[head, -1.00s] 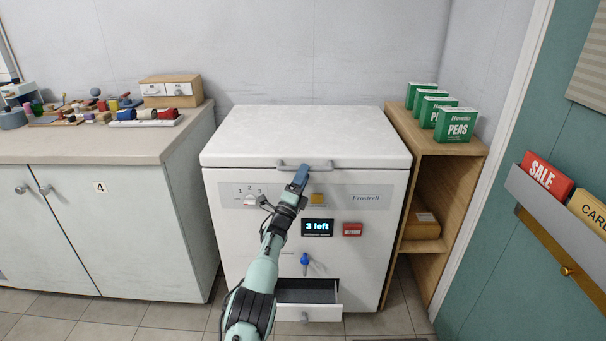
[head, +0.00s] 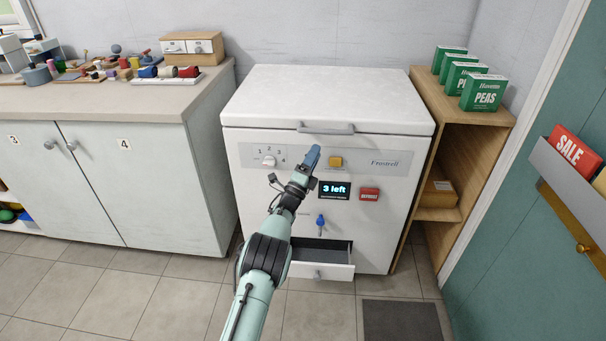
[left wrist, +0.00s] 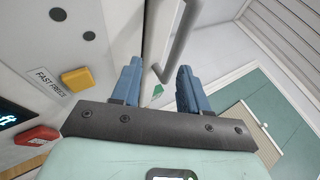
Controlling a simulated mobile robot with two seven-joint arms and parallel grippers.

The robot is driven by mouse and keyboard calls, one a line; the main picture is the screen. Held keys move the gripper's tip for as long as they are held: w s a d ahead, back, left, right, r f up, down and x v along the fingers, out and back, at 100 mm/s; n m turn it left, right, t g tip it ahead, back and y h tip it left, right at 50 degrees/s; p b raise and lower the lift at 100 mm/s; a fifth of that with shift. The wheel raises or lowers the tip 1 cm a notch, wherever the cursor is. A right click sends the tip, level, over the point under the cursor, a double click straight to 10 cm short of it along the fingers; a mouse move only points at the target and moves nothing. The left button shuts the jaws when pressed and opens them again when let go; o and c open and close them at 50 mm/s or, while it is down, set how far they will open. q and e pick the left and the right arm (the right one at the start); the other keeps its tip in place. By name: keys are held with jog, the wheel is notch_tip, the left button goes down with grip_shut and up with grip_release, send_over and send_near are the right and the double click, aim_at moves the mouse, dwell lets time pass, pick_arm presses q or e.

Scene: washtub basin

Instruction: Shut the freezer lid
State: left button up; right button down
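The white chest freezer (head: 262,208) stands against the back wall. Its white lid (head: 330,92) lies flat on top, with only a thin seam showing at the front. The lid's grey bar handle (head: 326,128) is at the front edge; it also shows in the left wrist view (left wrist: 180,38). My left gripper (head: 312,157) is just below the handle, in front of the control panel. In the left wrist view its two blue fingers (left wrist: 158,78) are apart with nothing held between them. The handle is beyond the fingertips. My right gripper is not in view.
A small drawer (head: 322,270) at the freezer's bottom is pulled out. A wooden shelf (head: 445,120) with green peas boxes (head: 484,92) stands close on the right. A counter (head: 110,105) with small items is on the left. The floor in front is open, with a dark mat (head: 402,320).

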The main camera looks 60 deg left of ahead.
pick_arm(q)
jog(key=p+v, duration=0.1)
jog(key=v, duration=0.6)
jog(key=shift+s+d, duration=0.2)
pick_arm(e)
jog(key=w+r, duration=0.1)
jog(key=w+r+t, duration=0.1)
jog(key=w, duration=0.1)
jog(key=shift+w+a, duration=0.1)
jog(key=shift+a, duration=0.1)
pick_arm(q)
jog(key=shift+r, duration=0.1)
